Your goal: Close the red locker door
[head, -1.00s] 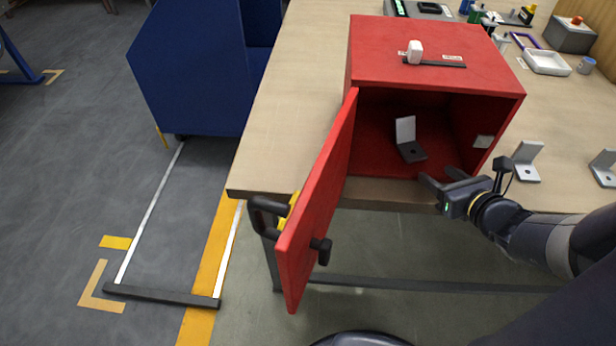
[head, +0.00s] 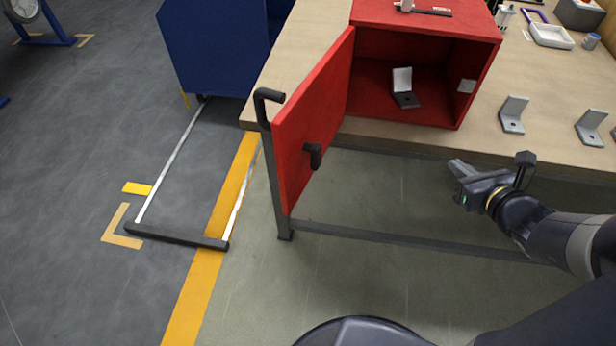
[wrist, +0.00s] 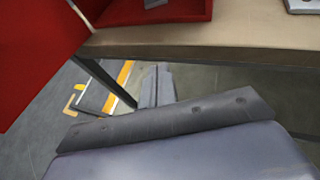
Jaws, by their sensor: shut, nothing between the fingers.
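The red locker (head: 428,28) sits on the wooden table, its front open toward me. Its red door (head: 315,120) is hinged on the left and stands wide open, swung out past the table's front edge. A dark handle (head: 314,155) is on the door's inner face, and another dark handle (head: 267,102) is on the outer side. A metal angle bracket (head: 404,92) stands inside the locker. My gripper (head: 455,167) is shut and empty, in front of the table edge, right of the door and apart from it. The wrist view shows the door (wrist: 35,55) at upper left.
The table (head: 375,133) has more angle brackets (head: 513,115) right of the locker and a white tray (head: 550,35) at the back. A blue cabinet (head: 215,50) stands to the left. The floor between door and gripper is clear.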

